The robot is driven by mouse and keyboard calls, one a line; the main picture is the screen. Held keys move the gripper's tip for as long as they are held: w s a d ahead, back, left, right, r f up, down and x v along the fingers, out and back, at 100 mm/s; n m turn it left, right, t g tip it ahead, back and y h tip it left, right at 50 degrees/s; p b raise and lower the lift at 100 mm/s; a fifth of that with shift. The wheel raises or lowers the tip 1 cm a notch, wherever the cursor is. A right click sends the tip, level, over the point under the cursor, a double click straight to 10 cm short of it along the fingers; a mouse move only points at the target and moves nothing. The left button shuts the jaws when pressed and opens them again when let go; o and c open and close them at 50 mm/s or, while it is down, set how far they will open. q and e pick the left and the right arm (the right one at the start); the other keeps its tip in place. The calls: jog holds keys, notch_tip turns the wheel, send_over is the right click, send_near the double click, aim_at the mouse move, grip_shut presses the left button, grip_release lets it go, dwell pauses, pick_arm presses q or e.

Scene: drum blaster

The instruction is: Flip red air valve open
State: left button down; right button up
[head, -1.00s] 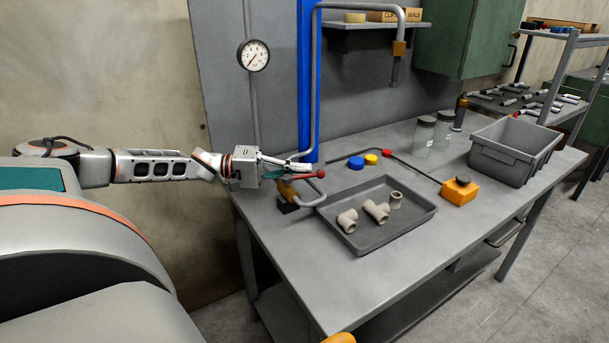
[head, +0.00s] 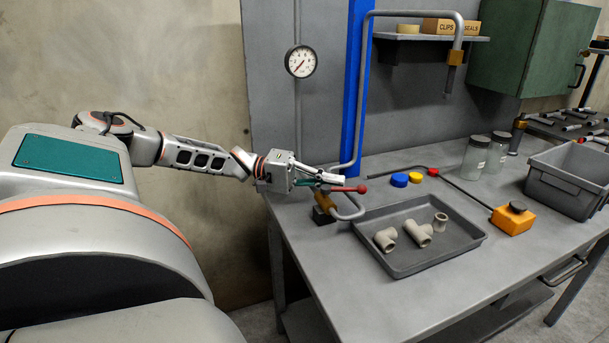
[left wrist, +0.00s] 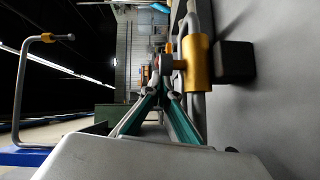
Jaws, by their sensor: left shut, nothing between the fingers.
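The red air valve handle (head: 352,188) is a short lever with a round red knob, pointing right. It sits above a brass valve body (head: 324,202) on the pipe at the table's left end. My left gripper (head: 338,181) is beside the lever, its fingers shut with nothing between them. The fingertips overlap the lever's left part in the head view; I cannot tell if they touch. In the left wrist view the shut fingers (left wrist: 167,88) come up close to the brass valve body (left wrist: 197,60). My right gripper is not in view.
A grey tray (head: 465,246) with several pipe fittings lies right of the valve. Blue (head: 399,180) and yellow (head: 415,178) caps, an orange box (head: 512,220) and a grey bin (head: 560,187) stand farther right. A blue post (head: 355,90) and pressure gauge (head: 301,61) are behind.

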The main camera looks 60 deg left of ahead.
pick_arm(q)
jog(key=v, duration=1)
jog(key=shift+w+r, duration=0.1)
